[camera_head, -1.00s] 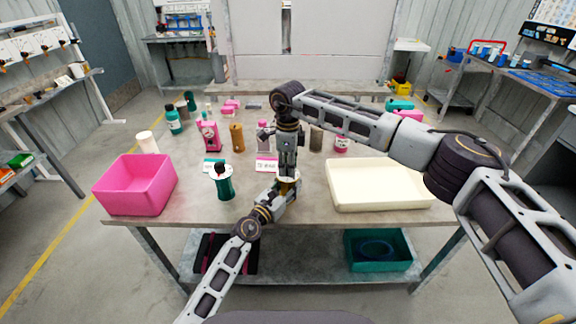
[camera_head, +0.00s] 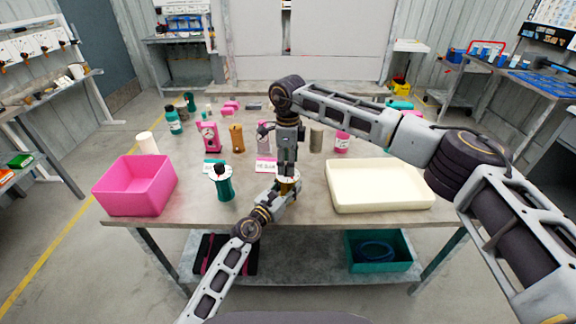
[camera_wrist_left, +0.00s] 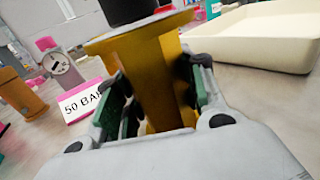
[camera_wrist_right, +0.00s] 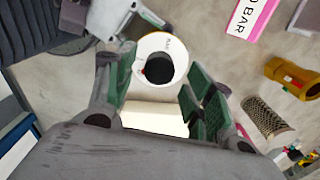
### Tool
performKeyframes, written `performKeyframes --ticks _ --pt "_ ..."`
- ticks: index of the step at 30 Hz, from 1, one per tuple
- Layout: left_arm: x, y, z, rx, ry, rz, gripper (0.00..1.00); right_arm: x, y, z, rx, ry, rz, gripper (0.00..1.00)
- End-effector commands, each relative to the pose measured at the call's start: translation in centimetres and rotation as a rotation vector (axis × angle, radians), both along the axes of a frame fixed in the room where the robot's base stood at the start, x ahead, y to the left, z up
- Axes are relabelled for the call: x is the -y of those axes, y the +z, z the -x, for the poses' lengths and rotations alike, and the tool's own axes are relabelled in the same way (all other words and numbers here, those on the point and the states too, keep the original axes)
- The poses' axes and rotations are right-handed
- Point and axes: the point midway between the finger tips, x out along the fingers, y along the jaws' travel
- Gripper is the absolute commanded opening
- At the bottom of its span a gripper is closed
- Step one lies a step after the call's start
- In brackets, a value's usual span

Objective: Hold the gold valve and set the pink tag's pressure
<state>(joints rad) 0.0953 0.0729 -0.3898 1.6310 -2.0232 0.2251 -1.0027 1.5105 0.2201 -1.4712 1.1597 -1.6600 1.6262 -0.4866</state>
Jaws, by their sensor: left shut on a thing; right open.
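The gold valve (camera_wrist_left: 158,80) is upright in my left gripper (camera_wrist_left: 152,105), which is shut on its body; in the head view this gripper (camera_head: 284,190) is near the table's front edge. The valve has a white dial (camera_wrist_right: 150,42) and a black knob (camera_wrist_right: 160,68) with a small red mark. My right gripper (camera_wrist_right: 158,88) points down over the valve, open, with its fingers apart on either side of the knob; it also shows in the head view (camera_head: 287,168). The pink tag (camera_head: 266,166) stands behind the valve and reads "50 BAR" in the left wrist view (camera_wrist_left: 78,100), its end hidden.
A green valve (camera_head: 223,186) with a black knob stands to the left, by a green tag (camera_head: 212,165). A pink bin (camera_head: 135,190) is at the left and a cream tray (camera_head: 378,200) at the right. A pink gauge body (camera_head: 208,138) and a gold cylinder (camera_head: 237,139) stand behind.

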Motion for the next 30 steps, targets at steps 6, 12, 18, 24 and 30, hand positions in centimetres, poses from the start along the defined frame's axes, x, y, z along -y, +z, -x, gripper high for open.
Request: performKeyframes --ticks 6,12,18,24,30 --pt "0.0 0.0 0.0 -0.001 0.0 -0.001 0.03 0.0 3.1 -0.1 0.003 0.0 -0.002 0.53" --pt "0.0 0.0 0.0 -0.001 0.0 -0.001 0.03 0.0 6.1 0.0 0.002 0.0 -0.001 0.53" --pt "0.0 0.0 0.0 -0.001 0.0 -0.001 0.03 0.0 8.7 0.0 0.001 -0.001 -0.001 0.53" --pt "0.0 0.0 0.0 -0.001 0.0 -0.001 0.03 0.0 10.1 0.0 0.0 0.0 -0.001 0.53" --pt "0.0 0.0 0.0 -0.001 0.0 -0.001 0.03 0.0 10.3 0.0 0.0 0.0 0.0 0.53"
